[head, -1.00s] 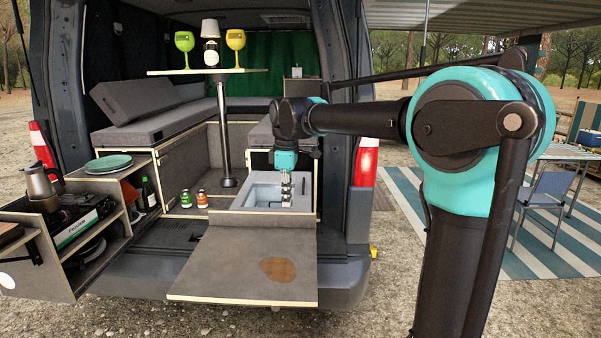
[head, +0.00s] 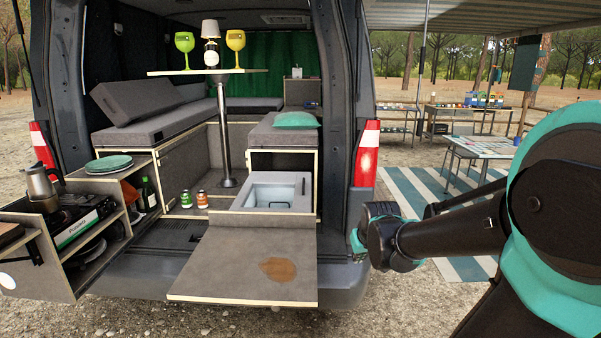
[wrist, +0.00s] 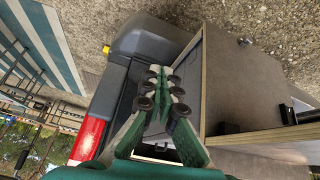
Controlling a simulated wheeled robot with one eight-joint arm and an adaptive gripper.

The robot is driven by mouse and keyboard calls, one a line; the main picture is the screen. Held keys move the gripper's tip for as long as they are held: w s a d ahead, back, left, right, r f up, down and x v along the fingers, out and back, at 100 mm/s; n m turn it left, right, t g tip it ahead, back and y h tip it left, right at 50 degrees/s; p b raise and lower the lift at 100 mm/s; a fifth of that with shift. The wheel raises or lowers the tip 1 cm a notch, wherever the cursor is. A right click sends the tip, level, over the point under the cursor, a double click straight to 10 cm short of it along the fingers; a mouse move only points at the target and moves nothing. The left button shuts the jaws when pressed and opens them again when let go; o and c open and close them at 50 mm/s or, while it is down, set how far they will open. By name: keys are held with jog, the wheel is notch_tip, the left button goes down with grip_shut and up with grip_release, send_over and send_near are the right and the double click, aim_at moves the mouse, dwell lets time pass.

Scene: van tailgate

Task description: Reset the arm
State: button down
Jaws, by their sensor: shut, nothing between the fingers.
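My arm, black and teal, reaches in from the right of the head view, with its wrist end in front of the van's right rear corner. In the wrist view my gripper (wrist: 166,75) has its green and white fingers together, with nothing between them. Its fingers do not show in the head view. In the wrist view the gripper is seen against the van's dark bumper (wrist: 128,68), and I cannot tell the gap.
A pull-out kitchen unit (head: 88,262) stands at left. A red and white tail light (head: 367,152) is close above my wrist. Camp tables (head: 478,147) stand at right.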

jog(key=s+d+f+m+g, duration=0.1)
jog(key=s+f, duration=0.3)
jog(key=s, duration=0.3)
jog(key=s+d+f+g, duration=0.1)
jog(key=s+f, duration=0.3)
jog(key=s, duration=0.3)
jog(key=shift+s+f+m, duration=0.25)
jog(key=shift+f+m, duration=0.15)
jog(key=shift+w, duration=0.1)
